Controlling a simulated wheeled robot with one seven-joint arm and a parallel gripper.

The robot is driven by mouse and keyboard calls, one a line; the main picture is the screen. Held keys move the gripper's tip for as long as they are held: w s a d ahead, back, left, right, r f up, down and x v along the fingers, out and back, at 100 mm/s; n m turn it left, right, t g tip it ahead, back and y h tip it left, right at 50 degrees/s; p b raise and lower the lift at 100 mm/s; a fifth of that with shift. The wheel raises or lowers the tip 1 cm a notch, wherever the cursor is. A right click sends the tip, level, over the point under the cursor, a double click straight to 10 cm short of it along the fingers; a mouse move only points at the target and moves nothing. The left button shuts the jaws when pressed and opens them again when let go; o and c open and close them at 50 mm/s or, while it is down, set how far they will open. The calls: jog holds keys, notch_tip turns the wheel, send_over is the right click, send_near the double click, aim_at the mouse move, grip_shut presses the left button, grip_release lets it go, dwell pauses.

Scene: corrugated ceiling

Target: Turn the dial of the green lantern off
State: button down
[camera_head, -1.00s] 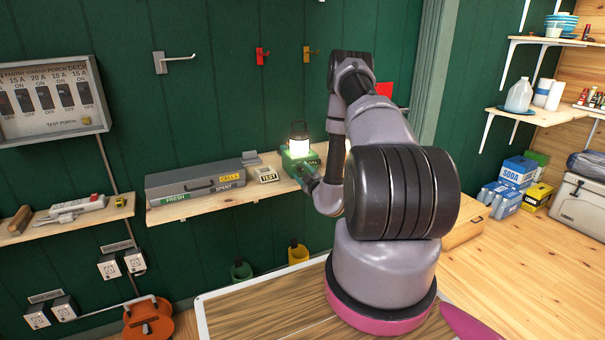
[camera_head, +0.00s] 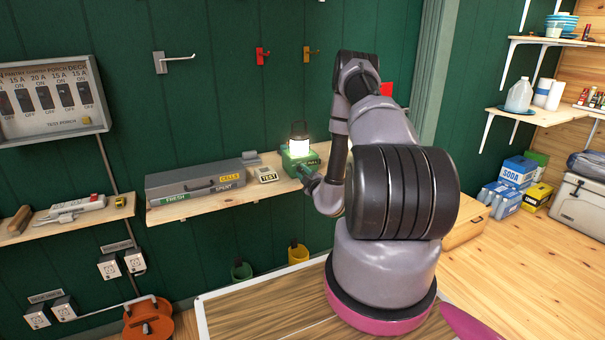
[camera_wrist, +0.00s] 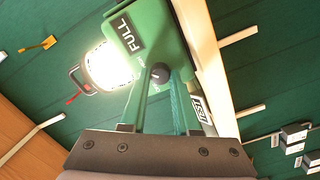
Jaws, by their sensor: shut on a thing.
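The green lantern (camera_head: 299,158) stands on the wall shelf, left of my arm, with its white lamp lit. In the wrist view its green base (camera_wrist: 165,35) carries a FULL label, and the lit lamp (camera_wrist: 105,68) glows at left. A dark round dial (camera_wrist: 160,73) with a light mark sits on the face of the base. My gripper (camera_wrist: 162,85) is shut on the dial, its two green fingers on either side of it. In the head view my gripper (camera_head: 308,174) is at the lantern's front, partly hidden by my arm.
A grey case (camera_head: 195,182) with FRESH, SPENT and CELLS labels lies on the shelf (camera_head: 230,202) left of the lantern. A TEST device (camera_head: 266,174) sits between them. Hooks (camera_head: 261,57) stick out of the green wall above. A breaker panel (camera_head: 50,98) hangs at far left.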

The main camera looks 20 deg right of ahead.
jog(key=n, duration=0.5)
jog(key=shift+f+n, duration=0.1)
jog(key=shift+n, duration=0.2)
jog(key=n, duration=1)
jog(key=shift+f+n, duration=0.1)
jog(key=shift+n, duration=2.6)
jog(key=c, duration=0.6)
grip_release()
jog(key=shift+c, duration=0.2)
